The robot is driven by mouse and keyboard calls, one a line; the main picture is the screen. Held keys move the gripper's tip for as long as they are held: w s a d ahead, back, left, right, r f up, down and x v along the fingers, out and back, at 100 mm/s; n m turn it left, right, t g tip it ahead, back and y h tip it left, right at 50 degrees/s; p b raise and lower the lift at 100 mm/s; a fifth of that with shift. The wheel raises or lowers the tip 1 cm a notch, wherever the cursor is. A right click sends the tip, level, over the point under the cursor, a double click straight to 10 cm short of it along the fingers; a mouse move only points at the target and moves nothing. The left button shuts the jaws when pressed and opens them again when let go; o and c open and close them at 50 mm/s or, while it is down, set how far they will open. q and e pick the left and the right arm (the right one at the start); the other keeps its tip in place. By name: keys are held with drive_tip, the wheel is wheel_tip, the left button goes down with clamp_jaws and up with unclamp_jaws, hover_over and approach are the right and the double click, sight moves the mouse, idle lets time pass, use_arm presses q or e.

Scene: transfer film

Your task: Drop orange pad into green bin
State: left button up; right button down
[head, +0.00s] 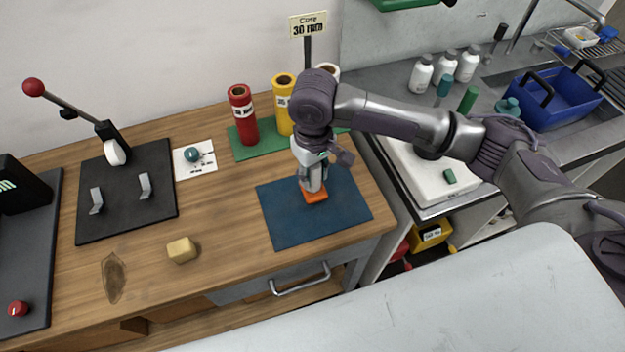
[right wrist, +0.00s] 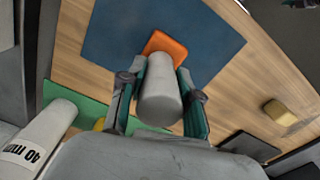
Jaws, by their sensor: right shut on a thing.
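The orange pad (head: 315,195) is on the dark blue mat (head: 280,228), at the lower end of my right gripper (head: 312,180). In the right wrist view the orange pad (right wrist: 166,46) shows just beyond a grey cylinder (right wrist: 160,92). My right gripper (right wrist: 160,100) is shut on this grey cylinder, with a finger on each side. Whether the cylinder is joined to the pad or only touches it I cannot tell. A green container (head: 400,3) is cut off at the top edge of the head view; its inside is hidden. My left gripper is not in view.
Red (head: 242,115) and yellow (head: 283,103) rolls stand on a green mat behind the blue mat, by a 30 mm sign (head: 308,25). A beige block (head: 182,250) lies left on the wooden bench. A blue basket (head: 555,98) and white bottles (head: 446,68) stand right.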

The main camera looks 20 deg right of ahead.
sight(313, 186)
drive_tip(key=shift+s+a+f+p, duration=0.15)
drive_tip(key=shift+f+p, duration=0.15)
drive_tip(key=shift+f, duration=0.45)
wheel_tip(313, 186, down, 2)
drive_tip(key=shift+f, duration=0.3)
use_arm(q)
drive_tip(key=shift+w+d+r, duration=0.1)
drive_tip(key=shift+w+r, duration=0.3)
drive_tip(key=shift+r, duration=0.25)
use_arm(e)
drive_tip(key=c, duration=0.8)
unclamp_jaws()
drive_tip(key=shift+f, duration=0.15)
